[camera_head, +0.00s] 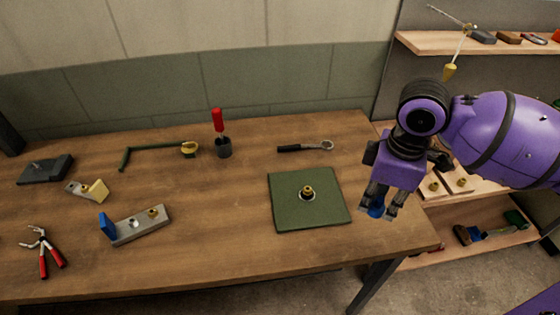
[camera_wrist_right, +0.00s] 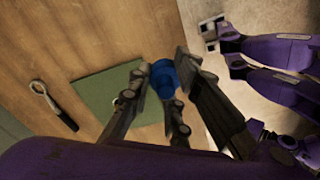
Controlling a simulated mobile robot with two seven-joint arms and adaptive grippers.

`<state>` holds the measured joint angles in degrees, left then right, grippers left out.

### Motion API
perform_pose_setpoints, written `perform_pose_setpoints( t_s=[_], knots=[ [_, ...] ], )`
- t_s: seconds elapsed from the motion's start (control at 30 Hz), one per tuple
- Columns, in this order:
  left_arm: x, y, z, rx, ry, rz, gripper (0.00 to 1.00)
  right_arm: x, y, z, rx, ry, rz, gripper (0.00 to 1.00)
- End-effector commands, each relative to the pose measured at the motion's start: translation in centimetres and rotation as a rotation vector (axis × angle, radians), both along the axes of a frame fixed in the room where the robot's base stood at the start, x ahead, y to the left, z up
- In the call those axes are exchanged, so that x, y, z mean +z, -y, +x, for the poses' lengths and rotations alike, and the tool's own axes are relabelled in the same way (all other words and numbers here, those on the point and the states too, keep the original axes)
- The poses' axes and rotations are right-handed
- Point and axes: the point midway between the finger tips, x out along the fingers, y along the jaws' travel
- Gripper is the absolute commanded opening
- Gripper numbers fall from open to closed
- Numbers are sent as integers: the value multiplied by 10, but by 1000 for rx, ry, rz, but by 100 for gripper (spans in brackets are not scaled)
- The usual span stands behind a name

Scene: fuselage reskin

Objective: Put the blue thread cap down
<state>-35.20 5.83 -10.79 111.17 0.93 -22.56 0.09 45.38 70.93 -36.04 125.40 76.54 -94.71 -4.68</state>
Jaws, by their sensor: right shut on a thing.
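The blue thread cap (camera_head: 376,211) is held between the fingers of my right gripper (camera_head: 378,205), above the right end of the wooden table (camera_head: 225,258). The right wrist view shows the blue cap (camera_wrist_right: 163,78) between the fingertips of the right gripper (camera_wrist_right: 166,90). The gripper is to the right of a green mat (camera_head: 285,218), which carries a small brass fitting (camera_head: 307,191). My left gripper is not in view.
A ratchet-like tool (camera_head: 305,147) lies behind the mat. A red-handled tool (camera_head: 217,122) stands in a dark cup (camera_head: 223,148). Pliers (camera_head: 43,250) and a metal block with blue end (camera_head: 138,227) lie left. Shelves (camera_head: 480,230) stand right. Bare wood surrounds the mat.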

Motion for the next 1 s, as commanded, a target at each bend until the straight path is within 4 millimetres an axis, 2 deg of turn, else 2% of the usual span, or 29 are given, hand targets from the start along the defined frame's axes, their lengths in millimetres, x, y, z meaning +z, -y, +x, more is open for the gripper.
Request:
perform_pose_setpoints(
  t_s=[0.2, 0.33, 0.47, 0.7, 0.9, 1.0],
  knots=[
    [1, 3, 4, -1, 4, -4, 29, 1, 1, -4, 30, -10, -10, 0],
    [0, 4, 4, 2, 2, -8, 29, -3, 5, 1, 26, -12, -10, 0],
    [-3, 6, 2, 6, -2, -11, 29, -15, 19, 21, 22, -14, -10, 0],
    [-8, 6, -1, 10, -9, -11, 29, -42, 53, 70, 21, -16, -9, 0],
    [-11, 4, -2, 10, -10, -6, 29, -78, 70, 94, 24, -17, -10, 0],
    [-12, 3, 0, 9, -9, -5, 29, -87, 74, 101, 26, -13, -9, 0]
  ],
)
